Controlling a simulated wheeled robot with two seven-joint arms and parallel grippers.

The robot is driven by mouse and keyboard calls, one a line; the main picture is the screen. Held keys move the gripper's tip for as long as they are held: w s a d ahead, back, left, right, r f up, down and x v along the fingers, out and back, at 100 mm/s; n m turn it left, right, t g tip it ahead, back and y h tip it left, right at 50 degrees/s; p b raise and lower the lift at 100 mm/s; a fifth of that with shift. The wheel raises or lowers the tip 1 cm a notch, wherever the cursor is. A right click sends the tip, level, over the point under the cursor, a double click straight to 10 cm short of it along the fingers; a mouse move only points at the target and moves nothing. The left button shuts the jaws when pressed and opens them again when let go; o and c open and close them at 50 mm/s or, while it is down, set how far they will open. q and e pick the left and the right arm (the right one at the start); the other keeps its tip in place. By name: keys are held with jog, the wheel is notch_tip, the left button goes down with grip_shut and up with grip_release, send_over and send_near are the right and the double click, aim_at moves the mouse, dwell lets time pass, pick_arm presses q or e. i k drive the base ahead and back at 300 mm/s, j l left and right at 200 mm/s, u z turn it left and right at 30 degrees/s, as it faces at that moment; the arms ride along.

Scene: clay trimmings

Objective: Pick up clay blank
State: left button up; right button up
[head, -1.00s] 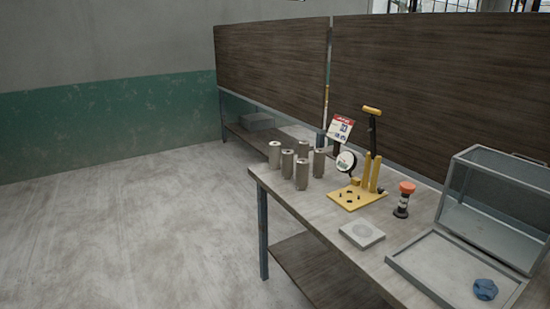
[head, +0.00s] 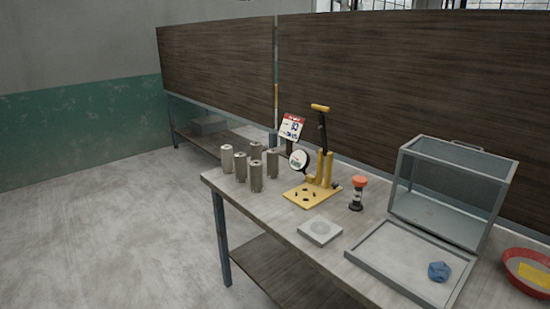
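Several upright grey-beige cylinders, which look like the clay blanks, stand in a group at the left end of the workbench (head: 330,262). The front one is a clay blank (head: 256,178) with a small dark mark on its top. A paler clay blank (head: 227,158) stands at the far left of the group. Neither of my grippers is in view.

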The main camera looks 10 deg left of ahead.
aim_at(227, 152)
jog(key=i+j+z, duration=0.2)
jog(key=j+z, duration=0.15)
jog(key=j, duration=0.3)
jog(key=i+j+z, duration=0.1)
jog(key=j+z, duration=0.25)
jog(key=j, duration=0.3)
jog(key=j+z, duration=0.35)
jog(key=j, duration=0.35)
